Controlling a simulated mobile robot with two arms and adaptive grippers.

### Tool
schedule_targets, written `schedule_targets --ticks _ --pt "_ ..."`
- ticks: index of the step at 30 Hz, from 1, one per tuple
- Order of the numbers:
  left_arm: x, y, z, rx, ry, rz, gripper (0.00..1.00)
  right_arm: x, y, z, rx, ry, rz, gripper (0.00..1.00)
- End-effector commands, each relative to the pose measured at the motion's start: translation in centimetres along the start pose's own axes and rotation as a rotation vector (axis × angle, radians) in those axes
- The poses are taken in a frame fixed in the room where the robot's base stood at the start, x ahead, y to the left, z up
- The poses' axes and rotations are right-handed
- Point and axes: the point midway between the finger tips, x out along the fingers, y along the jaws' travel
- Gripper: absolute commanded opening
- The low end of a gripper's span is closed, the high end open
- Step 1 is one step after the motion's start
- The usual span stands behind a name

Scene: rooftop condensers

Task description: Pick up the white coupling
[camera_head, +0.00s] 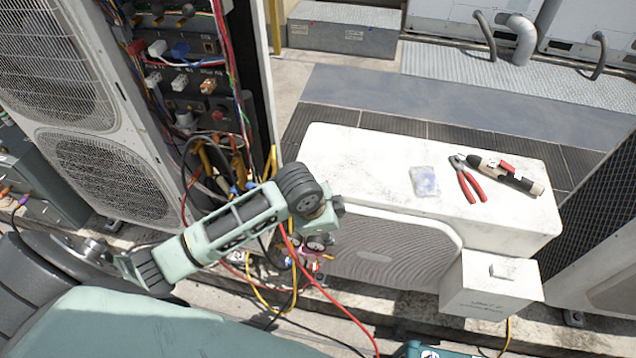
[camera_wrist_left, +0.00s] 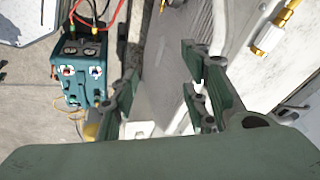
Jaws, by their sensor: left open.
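My left gripper (camera_wrist_left: 160,88) is open, with its fingers apart in the left wrist view. In the head view its fingers are hidden behind my wrist, in front of the white outdoor unit (camera_head: 335,150). I cannot tell for certain which piece is the white coupling. A small white fitting on a brass pipe (camera_wrist_left: 267,38) shows at the upper right of the left wrist view, outside the fingers. White connectors (camera_head: 157,48) also sit in the open panel at the upper left of the head view. Nothing is clearly held. My right gripper is not in view.
Red and yellow hoses hang near my left wrist. A dark green box (camera_wrist_left: 80,70) stands on the floor at the wrist view's left.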

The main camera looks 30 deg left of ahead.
Motion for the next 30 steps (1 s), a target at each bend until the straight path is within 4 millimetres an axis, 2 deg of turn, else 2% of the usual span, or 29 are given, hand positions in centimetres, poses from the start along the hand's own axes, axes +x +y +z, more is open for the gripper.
schedule_targets --ticks 1,3,6,10,13,16,23,30 --pt "-0.4 -3.2 0.1 0.046 -0.021 -0.022 0.42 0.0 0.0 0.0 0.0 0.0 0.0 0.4" --pt "-0.8 -6.6 0.4 0.093 -0.045 -0.034 0.42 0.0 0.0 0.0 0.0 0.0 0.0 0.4" --pt "-1.7 -10.6 1.1 0.133 -0.073 -0.05 0.42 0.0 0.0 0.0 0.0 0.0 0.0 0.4" --pt "-2.7 -14.0 1.8 0.154 -0.093 -0.064 0.42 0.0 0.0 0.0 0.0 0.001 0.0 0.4" --pt "-2.9 -15.1 2.0 0.159 -0.097 -0.066 0.42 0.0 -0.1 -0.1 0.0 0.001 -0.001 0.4" --pt "-2.2 -15.3 2.1 0.159 -0.099 -0.064 0.42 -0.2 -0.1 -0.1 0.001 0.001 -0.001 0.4" --pt "0.2 -15.4 2.2 0.159 -0.099 -0.065 0.42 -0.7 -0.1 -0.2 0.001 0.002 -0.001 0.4" --pt "3.6 -15.7 2.3 0.158 -0.099 -0.066 0.42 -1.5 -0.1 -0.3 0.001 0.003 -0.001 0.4"
